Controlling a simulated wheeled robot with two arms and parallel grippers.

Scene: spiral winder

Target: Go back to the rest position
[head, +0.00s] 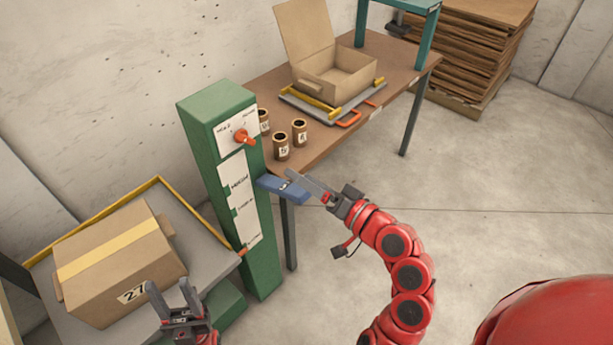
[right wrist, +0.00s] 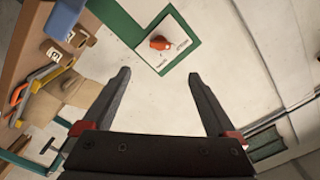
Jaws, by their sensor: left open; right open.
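My left gripper (head: 176,297) is at the bottom left of the head view, in front of the cardboard box marked 27 (head: 118,262). Its fingers are apart with nothing between them; I cannot tell whether they touch the box. My right gripper (head: 310,187) is near the middle of the head view, in front of the table's near corner and by a blue block (head: 283,190) at the green post. In the right wrist view the right gripper (right wrist: 159,75) has its fingers wide apart and empty. The blue block shows at that view's top left (right wrist: 65,18).
The green post (head: 208,150) carries an orange knob (head: 244,137). The brown table (head: 330,137) holds several labelled cylinders (head: 281,147) and an open carton (head: 325,84) on a tray. A stack of boards (head: 470,60) stands behind. The floor at right (head: 500,170) is clear.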

